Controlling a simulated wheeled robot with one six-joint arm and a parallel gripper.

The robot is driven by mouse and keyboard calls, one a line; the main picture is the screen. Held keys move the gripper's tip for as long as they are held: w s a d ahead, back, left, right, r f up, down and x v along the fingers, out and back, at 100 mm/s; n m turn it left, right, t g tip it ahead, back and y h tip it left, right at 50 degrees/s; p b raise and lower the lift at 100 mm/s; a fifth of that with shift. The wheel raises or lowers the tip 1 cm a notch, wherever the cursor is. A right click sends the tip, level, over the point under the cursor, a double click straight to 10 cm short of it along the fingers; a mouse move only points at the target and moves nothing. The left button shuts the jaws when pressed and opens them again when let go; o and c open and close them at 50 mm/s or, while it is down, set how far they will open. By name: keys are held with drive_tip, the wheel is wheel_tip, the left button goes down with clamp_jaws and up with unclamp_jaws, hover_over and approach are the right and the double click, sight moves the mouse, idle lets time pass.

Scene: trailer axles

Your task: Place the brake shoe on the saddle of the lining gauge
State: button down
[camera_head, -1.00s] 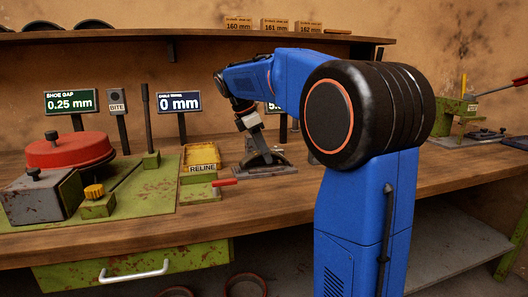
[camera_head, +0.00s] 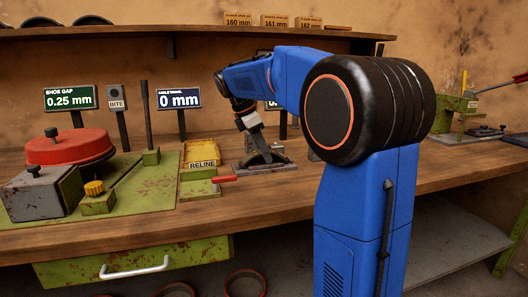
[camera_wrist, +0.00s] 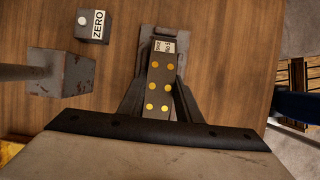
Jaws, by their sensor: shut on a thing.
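My gripper (camera_head: 254,132) is above the back of the bench, shut on the brake shoe. In the head view a dark curved piece, likely the shoe (camera_head: 263,154), is below the gripper, low over the lining gauge. Whether shoe and gauge touch, I cannot tell.
A yellow RELINE tray (camera_head: 201,152) and a red-handled lever (camera_head: 224,179) lie left of the gauge. A ZERO button box (camera_wrist: 93,25) and a grey block with a rod (camera_wrist: 72,74) stand nearby. A red drum (camera_head: 68,148) is farther left. The front bench strip is clear.

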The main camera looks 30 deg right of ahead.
drive_tip(key=shift+a+f, duration=0.1)
drive_tip(key=shift+f, duration=0.55)
drive_tip(key=c, duration=1.2)
unclamp_jaws()
drive_tip(key=shift+c, duration=0.3)
drive_tip(key=shift+o, duration=0.3)
drive_tip(key=v, duration=1.8)
drive_tip(key=shift+r, duration=0.3)
drive_tip(key=shift+s, duration=0.15)
